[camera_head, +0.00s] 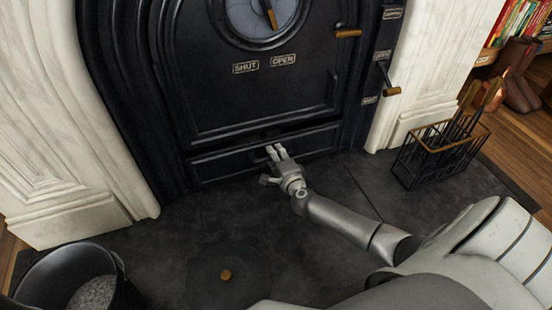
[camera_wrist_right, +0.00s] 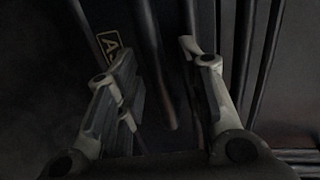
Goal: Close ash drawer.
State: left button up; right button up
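The ash drawer (camera_head: 228,162) is the low, wide black front at the bottom of the stove, below the main door. A dark gap runs along its top edge; I cannot tell exactly how far out it stands. My right gripper (camera_head: 275,153) is at the middle of the drawer front. In the right wrist view, its two fingers (camera_wrist_right: 158,62) are apart, with a dark bar (camera_wrist_right: 160,85) showing between them. A label starting with "A" (camera_wrist_right: 110,43) shows beside the left finger. Contact with the drawer is unclear. My left gripper is not in view.
The stove door (camera_head: 270,95) is above, with SHUT and OPEN labels. A black ash bucket (camera_head: 125,290) stands at lower left, a round dark lid (camera_head: 228,295) lies on the hearth, and a wire tool basket (camera_head: 440,165) stands at right. White marble flanks the stove.

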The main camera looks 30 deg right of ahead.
jog(key=shift+c, duration=0.3)
grip_shut()
jog(key=w, duration=0.1)
jog(key=w+d, duration=0.1)
jog(key=w, duration=0.1)
jog(key=shift+r+p, duration=0.1)
jog(key=shift+p, duration=0.2)
jog(key=shift+w, duration=0.1)
jog(key=shift+o, duration=0.3)
grip_release()
jog(key=shift+w+a, duration=0.1)
jog(key=shift+a, duration=0.05)
jog(key=v, duration=1.2)
